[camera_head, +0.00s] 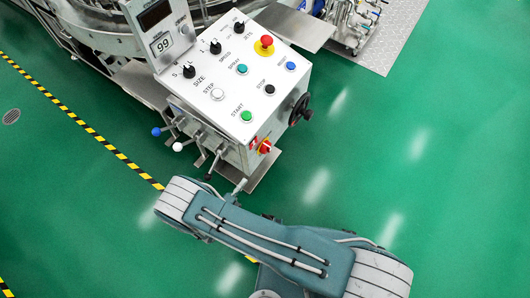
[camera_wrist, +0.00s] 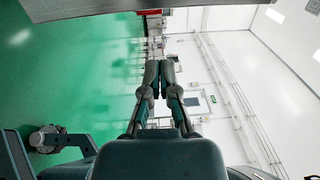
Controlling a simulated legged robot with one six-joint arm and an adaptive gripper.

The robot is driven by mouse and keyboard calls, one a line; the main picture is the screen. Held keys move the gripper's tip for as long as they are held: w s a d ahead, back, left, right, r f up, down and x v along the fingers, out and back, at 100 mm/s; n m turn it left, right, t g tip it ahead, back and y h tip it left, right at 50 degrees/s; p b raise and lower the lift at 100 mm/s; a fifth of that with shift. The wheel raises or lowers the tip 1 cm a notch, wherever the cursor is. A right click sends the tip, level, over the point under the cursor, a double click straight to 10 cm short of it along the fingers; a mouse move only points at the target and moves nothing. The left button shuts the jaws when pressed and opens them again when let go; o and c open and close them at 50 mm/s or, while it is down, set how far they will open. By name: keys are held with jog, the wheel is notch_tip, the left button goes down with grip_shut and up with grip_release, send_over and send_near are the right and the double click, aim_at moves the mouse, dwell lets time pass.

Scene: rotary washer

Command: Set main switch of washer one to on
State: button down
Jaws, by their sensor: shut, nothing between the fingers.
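The washer's control box (camera_head: 238,90) stands at the top middle of the head view, with a sloped white panel of knobs and buttons. My arm reaches across the lower part of the head view, just below the box, and my gripper is mostly hidden there. In the wrist view my gripper (camera_wrist: 159,68) is shut and empty, its fingertips together. The switch cannot be made out in the wrist view.
A black handwheel (camera_head: 300,109) sticks out at the box's right side. Levers with blue and white balls (camera_head: 178,146) stick out at its left. A red emergency button (camera_head: 266,41) is on the panel. The green floor (camera_head: 420,190) is clear to the right.

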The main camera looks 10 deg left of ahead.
aim_at(269, 149)
jog(key=x, duration=1.4)
